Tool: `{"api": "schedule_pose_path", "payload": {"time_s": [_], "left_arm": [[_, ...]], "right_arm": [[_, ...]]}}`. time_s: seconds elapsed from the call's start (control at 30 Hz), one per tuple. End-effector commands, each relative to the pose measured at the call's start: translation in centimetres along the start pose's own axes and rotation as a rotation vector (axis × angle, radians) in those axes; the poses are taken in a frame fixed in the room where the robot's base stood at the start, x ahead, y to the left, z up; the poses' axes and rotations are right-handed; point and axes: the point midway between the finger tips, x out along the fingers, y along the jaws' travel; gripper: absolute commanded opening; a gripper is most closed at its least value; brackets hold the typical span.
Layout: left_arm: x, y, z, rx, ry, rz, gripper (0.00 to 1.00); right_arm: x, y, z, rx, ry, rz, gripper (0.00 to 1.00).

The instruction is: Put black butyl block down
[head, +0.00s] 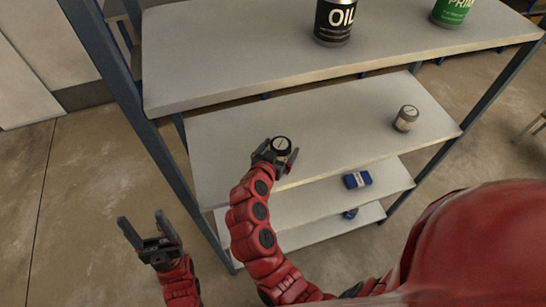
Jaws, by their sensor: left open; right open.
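I do not clearly see a black butyl block. A small round container with a black top (281,145) is at the front edge of the second shelf (225,125). My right gripper (277,153) is open, its fingers on either side of this container. I cannot tell whether they touch it, and its lower part is hidden. My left gripper (142,219) is open and empty, low at the left, over the floor and away from the shelves.
A grey-topped jar (405,118) stands at the right of the second shelf. A black oil can (334,22) and a green can (451,12) stand on the top shelf (210,60). A blue item (357,180) lies on a lower shelf. The second shelf's middle is clear.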

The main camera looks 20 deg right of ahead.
Motion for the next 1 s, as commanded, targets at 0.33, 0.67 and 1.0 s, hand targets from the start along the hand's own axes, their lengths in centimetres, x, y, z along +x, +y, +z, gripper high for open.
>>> {"api": "schedule_pose_path", "payload": {"time_s": [0.33, 0.67, 1.0], "left_arm": [[-2.9, 0.1, 0.5, 0.0, -0.001, 0.0, 0.66], [-4.0, 0.2, 0.7, 0.0, -0.001, 0.0, 0.66], [-4.1, 0.2, 0.7, 0.0, -0.001, 0.0, 0.66]], "right_arm": [[-6.4, -0.3, 0.4, 0.001, 0.004, -0.011, 1.0], [-10.9, -0.1, 0.2, 0.001, 0.001, -0.004, 1.0], [-11.5, 0.0, 0.1, 0.001, 0.0, -0.002, 1.0]]}}
